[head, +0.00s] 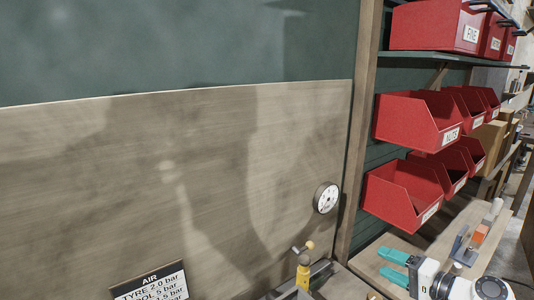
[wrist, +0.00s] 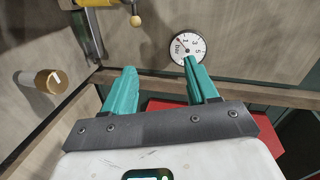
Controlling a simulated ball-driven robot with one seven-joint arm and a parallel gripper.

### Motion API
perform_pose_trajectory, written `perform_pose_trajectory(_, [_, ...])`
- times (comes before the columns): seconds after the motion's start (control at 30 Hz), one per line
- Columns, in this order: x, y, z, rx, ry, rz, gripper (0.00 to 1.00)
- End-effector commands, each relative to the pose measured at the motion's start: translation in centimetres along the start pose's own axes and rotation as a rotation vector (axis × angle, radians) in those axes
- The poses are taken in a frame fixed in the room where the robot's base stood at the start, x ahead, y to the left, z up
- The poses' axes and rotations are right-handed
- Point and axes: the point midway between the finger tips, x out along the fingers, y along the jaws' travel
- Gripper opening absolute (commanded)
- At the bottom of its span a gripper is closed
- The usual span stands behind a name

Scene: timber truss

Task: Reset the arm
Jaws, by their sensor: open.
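My gripper (head: 390,266) is at the lower right of the head view, in front of the red bins. Its two teal fingers point left and are spread apart with nothing between them. In the wrist view, my gripper (wrist: 159,68) also shows open and empty, the right fingertip overlapping the lower edge of the round gauge in the picture. I cannot tell whether they touch. My white wrist body is behind the fingers.
Red bins (head: 411,123) fill shelves at the right. A pressure gauge (head: 326,198) is on the wooden panel (head: 180,180). A wooden post (head: 361,130) stands between panel and bins.

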Motion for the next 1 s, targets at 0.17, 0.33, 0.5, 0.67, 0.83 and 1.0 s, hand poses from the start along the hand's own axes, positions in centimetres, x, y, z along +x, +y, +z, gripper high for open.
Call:
perform_pose_trajectory(0.17, [-0.1, 1.0, 1.1, -0.029, -0.009, 0.036, 0.58])
perform_pose_trajectory(0.33, [-0.5, 2.8, 3.1, -0.082, -0.027, 0.105, 0.58])
perform_pose_trajectory(0.5, [-1.3, 5.1, 5.7, -0.155, -0.051, 0.197, 0.58])
perform_pose_trajectory(0.67, [-2.8, 7.8, 9.1, -0.257, -0.089, 0.317, 0.58])
perform_pose_trajectory(0.83, [-5.8, 11.1, 14.0, -0.407, -0.152, 0.488, 0.58])
perform_pose_trajectory(1.0, [-11.3, 13.6, 19.8, -0.604, -0.243, 0.703, 0.58])
